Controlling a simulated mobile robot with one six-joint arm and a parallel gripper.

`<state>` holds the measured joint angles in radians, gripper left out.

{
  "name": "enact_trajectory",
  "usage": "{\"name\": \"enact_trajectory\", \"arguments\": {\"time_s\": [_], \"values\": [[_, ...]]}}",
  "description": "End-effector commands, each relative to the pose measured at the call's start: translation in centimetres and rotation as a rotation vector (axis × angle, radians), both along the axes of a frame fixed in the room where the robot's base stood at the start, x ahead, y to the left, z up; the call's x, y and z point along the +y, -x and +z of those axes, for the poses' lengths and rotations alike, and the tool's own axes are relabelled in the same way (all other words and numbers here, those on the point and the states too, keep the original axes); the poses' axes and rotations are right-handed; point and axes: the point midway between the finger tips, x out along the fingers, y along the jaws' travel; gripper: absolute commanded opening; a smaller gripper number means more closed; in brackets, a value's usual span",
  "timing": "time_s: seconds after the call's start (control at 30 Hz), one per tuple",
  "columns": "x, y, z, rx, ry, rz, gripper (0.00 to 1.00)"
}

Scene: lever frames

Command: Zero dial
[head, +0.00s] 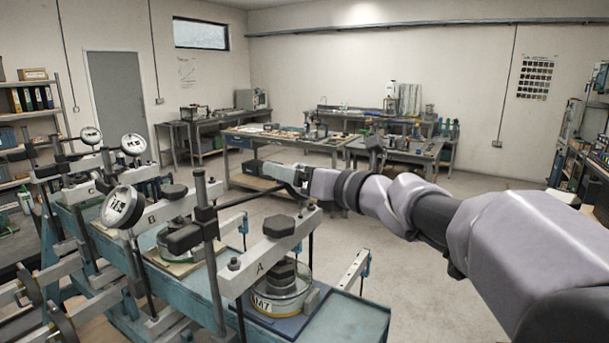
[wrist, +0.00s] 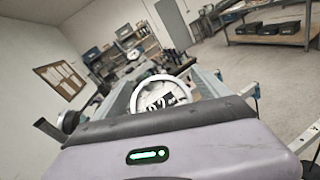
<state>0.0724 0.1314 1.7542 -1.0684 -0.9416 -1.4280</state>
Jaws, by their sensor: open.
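Several round white dials with dark marks stand on the lever frames at the left of the head view: a near one (head: 122,207), a middle one (head: 133,145) and a far one (head: 91,135). Their fine markings are too small to read. My gripper (head: 284,177) is open and empty, at the end of my arm, above and behind the nearest frame marked A (head: 262,262), apart from the dials.
Frame A holds a round dish (head: 277,298) with a dark weight on it, on a blue bench (head: 350,316). Upright posts and crossbars crowd the left. Open floor (head: 400,270) lies right of the bench, under my arm. Worktables (head: 275,138) stand behind.

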Motion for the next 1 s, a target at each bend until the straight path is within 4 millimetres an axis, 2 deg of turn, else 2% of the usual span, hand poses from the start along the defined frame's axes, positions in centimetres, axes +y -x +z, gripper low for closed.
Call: {"name": "enact_trajectory", "arguments": {"time_s": [0.17, 0.4, 0.6, 0.8, 1.0], "values": [[-2.4, 2.6, 0.4, -0.002, 0.0, -0.005, 0.85], [-6.9, 7.9, 0.7, -0.001, 0.0, -0.008, 0.85], [-9.9, 11.5, 0.8, -0.001, 0.0, -0.005, 0.85], [-11.0, 13.0, 0.8, 0.0, 0.0, -0.002, 0.85], [-11.0, 13.1, 0.7, 0.0, 0.0, 0.0, 0.85]]}}
